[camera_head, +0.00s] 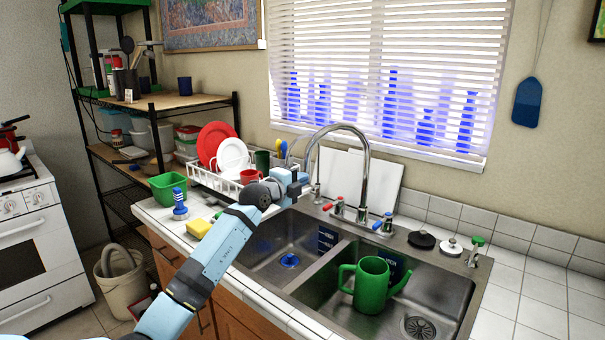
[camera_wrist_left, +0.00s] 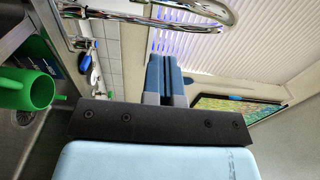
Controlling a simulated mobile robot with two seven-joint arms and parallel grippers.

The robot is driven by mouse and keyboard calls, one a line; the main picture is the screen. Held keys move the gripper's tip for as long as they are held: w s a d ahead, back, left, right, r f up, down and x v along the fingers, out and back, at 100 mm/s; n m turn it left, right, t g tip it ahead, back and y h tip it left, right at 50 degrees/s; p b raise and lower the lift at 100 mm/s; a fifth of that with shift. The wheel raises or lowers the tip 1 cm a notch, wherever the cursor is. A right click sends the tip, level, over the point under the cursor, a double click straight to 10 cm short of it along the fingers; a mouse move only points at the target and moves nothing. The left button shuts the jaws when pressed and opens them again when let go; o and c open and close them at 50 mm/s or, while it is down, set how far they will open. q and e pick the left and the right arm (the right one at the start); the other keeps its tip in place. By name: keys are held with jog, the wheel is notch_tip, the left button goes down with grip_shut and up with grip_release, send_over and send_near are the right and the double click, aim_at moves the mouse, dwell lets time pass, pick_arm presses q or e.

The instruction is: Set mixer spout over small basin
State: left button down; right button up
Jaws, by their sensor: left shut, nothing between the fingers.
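The chrome mixer spout (camera_head: 366,165) rises in a tall arch from behind the sink and bends left in the head view. Its free end comes down close to my left gripper (camera_head: 303,183), and I cannot tell whether they touch. The spout also crosses the top of the left wrist view (camera_wrist_left: 190,18). My left gripper (camera_wrist_left: 165,75) is shut and empty. The left basin (camera_head: 262,262) holds a blue strainer (camera_head: 290,260). The right basin (camera_head: 440,292) holds a green watering can (camera_head: 371,285). The spout's end is toward the left basin's side. My right gripper is out of view.
Red and blue tap handles (camera_head: 385,223) flank the spout's base. A white dish rack (camera_head: 215,183) with plates and a red mug stands left of the sink. Two white boards (camera_head: 375,180) lean on the wall behind. Right of the sink, the tiled counter (camera_head: 530,305) is clear.

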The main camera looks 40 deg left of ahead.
pick_arm(q)
jog(key=w, duration=0.1)
jog(key=w+a, duration=0.1)
jog(key=w, duration=0.1)
jog(key=w+a, duration=0.1)
jog(key=shift+w+a, duration=0.2)
jog(key=shift+w, duration=0.05)
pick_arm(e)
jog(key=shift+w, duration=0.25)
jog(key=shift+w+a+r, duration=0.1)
